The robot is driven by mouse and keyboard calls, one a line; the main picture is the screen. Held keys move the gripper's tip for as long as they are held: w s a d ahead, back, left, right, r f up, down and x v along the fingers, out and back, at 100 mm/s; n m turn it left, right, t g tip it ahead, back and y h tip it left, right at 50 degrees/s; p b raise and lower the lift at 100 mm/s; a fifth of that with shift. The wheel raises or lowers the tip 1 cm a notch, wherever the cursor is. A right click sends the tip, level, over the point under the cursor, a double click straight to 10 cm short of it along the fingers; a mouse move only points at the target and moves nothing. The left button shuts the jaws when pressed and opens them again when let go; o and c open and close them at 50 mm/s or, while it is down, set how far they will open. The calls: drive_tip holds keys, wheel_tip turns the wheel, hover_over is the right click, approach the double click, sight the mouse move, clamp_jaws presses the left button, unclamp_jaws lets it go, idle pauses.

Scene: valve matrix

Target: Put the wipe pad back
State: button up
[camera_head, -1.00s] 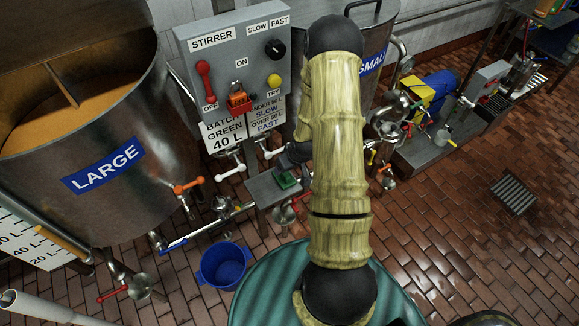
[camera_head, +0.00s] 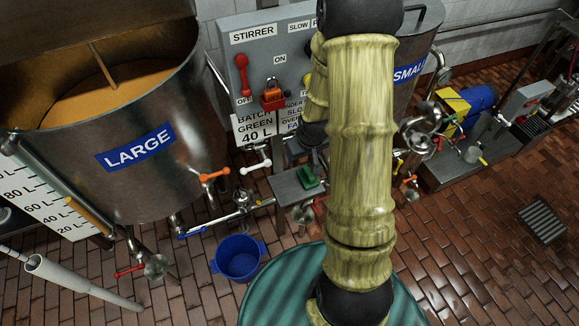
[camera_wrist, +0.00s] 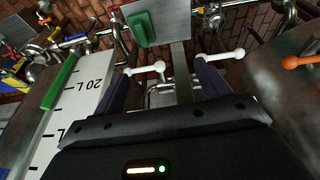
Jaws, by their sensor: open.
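The wipe pad, a green block (camera_head: 309,176), lies on a small grey shelf (camera_head: 288,189) below the stirrer panel. In the wrist view the pad (camera_wrist: 143,29) rests on the same shelf (camera_wrist: 172,24), ahead of the fingertips. My gripper (camera_wrist: 159,62) is open, with two dark fingers apart and nothing between them. It is clear of the pad. In the head view my arm hides most of the gripper.
White-handled valves (camera_wrist: 233,54) and pipes lie close past the fingers, with an orange handle (camera_wrist: 298,62) at right. A 20 L scale board (camera_wrist: 85,108) stands at left. A blue bucket (camera_head: 238,258) stands on the floor; the LARGE tank (camera_head: 130,150) is at left.

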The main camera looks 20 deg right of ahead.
drive_tip(key=s+a+r+g, duration=0.1)
drive_tip(key=s+a+r, duration=0.8)
drive_tip(key=s+r, duration=0.3)
drive_tip(key=shift+a+r, duration=0.3)
drive_tip(key=shift+r, duration=0.25)
drive_tip(key=shift+w, duration=0.1)
